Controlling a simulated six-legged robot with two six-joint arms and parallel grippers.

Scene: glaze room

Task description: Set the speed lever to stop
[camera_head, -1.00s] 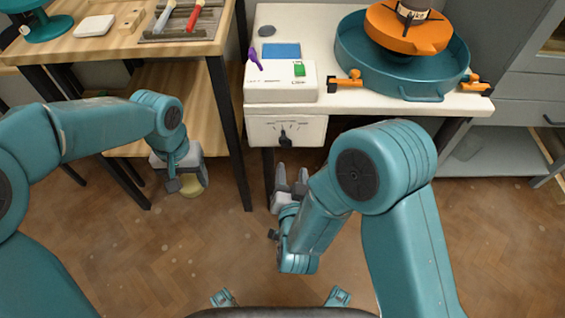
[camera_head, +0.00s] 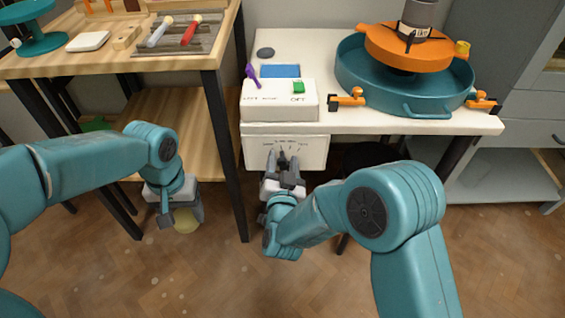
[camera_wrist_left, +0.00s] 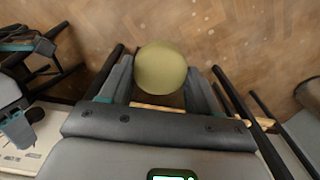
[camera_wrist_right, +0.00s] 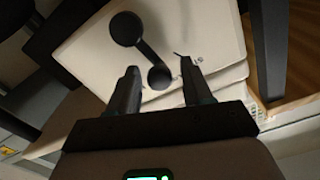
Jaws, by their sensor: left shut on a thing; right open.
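The black speed lever (camera_wrist_right: 147,48) is on the white front panel (camera_head: 311,153) below the worktop. In the right wrist view it has a round knob at one end and a round pivot at the other. In the head view a dial scale shows above it, and my gripper partly hides the lever. My right gripper (camera_wrist_right: 159,66) is open and empty in front of the panel, its fingertips either side of the pivot in its wrist view; contact cannot be told. My left gripper (camera_head: 181,216) hangs low at left, shut on a round yellowish thing (camera_wrist_left: 161,68).
Above the panel, a white box (camera_head: 262,110) bears a purple lever (camera_head: 252,76) and a green button (camera_head: 298,87). A teal basin (camera_head: 355,80) with an orange wheel stands right. A wooden table (camera_head: 110,62) with tools stands left; its black leg (camera_head: 226,160) is between my grippers.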

